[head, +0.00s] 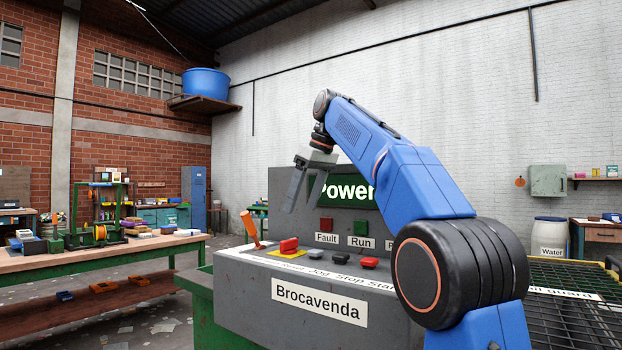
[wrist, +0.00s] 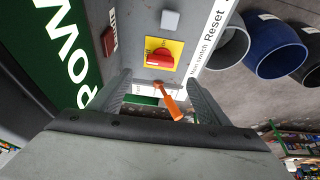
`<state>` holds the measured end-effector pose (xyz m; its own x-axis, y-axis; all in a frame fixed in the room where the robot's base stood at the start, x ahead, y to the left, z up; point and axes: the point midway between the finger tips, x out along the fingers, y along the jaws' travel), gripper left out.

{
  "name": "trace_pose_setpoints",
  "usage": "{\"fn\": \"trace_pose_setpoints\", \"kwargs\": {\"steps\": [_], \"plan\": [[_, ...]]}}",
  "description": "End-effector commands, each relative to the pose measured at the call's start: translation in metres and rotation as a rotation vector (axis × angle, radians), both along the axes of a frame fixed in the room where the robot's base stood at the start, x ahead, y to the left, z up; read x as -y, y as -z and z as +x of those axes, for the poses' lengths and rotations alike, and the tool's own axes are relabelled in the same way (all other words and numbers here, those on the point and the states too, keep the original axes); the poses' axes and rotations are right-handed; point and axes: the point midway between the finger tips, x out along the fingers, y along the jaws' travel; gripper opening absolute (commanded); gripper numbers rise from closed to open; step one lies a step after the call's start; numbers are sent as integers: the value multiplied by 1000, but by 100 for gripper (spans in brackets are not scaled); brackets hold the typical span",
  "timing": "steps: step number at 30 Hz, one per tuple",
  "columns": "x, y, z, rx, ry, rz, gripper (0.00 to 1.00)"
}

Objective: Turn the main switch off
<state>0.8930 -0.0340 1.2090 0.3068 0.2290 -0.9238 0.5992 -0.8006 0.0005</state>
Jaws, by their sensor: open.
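The main switch is a red rotary knob (head: 289,244) on a yellow plate, on the sloping top of the grey console (head: 240,272). In the wrist view the red knob (wrist: 158,57) sits on its yellow plate (wrist: 178,47), its grip lying roughly across the picture. A "Main switch" label strip (wrist: 209,40) runs beside it. My gripper (head: 301,203) is open and empty, above the console and apart from the knob. In the wrist view my gripper's fingers (wrist: 159,76) spread to either side, with the knob just beyond the gap.
An orange lever (head: 250,228) stands left of the knob; it shows between my fingers in the wrist view (wrist: 170,105). Push buttons, including a red one (head: 369,263), lie to the right. The upright panel with a green Power sign (head: 347,190) rises behind.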

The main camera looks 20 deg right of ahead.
Motion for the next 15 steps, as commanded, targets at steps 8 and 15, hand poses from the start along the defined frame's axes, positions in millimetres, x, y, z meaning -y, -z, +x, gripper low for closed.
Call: {"fn": "trace_pose_setpoints", "kwargs": {"steps": [8,15], "plan": [[10,-38,-12,3,-1,0,70],[14,-57,-18,2,0,0,70]]}}
